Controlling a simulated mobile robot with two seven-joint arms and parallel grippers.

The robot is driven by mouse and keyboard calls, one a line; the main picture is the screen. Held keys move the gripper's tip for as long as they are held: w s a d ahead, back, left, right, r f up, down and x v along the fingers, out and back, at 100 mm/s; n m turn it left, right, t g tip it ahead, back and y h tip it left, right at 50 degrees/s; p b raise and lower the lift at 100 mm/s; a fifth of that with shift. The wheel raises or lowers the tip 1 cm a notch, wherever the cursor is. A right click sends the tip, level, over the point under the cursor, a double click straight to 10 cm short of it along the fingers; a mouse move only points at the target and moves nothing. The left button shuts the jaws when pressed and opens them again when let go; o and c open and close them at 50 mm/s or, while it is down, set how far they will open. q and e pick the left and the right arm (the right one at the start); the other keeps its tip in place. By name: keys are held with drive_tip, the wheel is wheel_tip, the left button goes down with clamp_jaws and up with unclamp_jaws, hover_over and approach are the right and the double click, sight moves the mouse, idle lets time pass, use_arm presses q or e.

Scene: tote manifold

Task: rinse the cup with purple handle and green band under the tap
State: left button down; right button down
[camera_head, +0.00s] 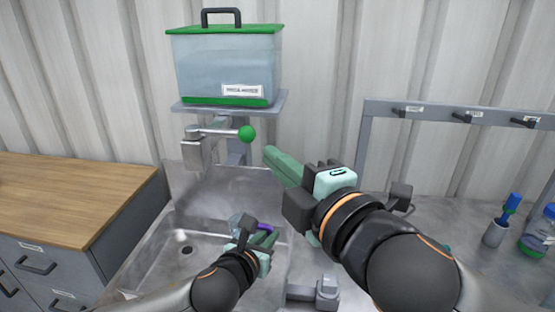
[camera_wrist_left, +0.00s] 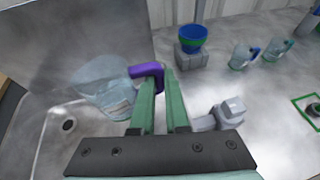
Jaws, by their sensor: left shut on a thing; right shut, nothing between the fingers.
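A clear cup (camera_wrist_left: 105,92) with a purple handle (camera_wrist_left: 147,71) is held over the sink (camera_head: 155,262), tilted in the left wrist view. In the head view the cup is mostly hidden behind that gripper. The tap (camera_head: 195,153) has a lever ending in a green ball (camera_head: 247,133). My right gripper (camera_head: 270,153) is shut and empty, its tips just below right of the ball, apparently apart from it.
A water tank (camera_head: 225,68) with a green lid stands on a shelf above the tap. A wooden-topped cabinet (camera_head: 65,195) is at left. A hook rack (camera_head: 440,110) is at right.

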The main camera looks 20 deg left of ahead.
use_arm(q)
drive_tip(key=s+d+r, duration=0.1)
drive_tip(key=d+r, duration=0.3)
drive_tip(key=d, duration=0.1)
drive_tip(key=shift+s, duration=0.15)
idle(0.4)
idle(0.7)
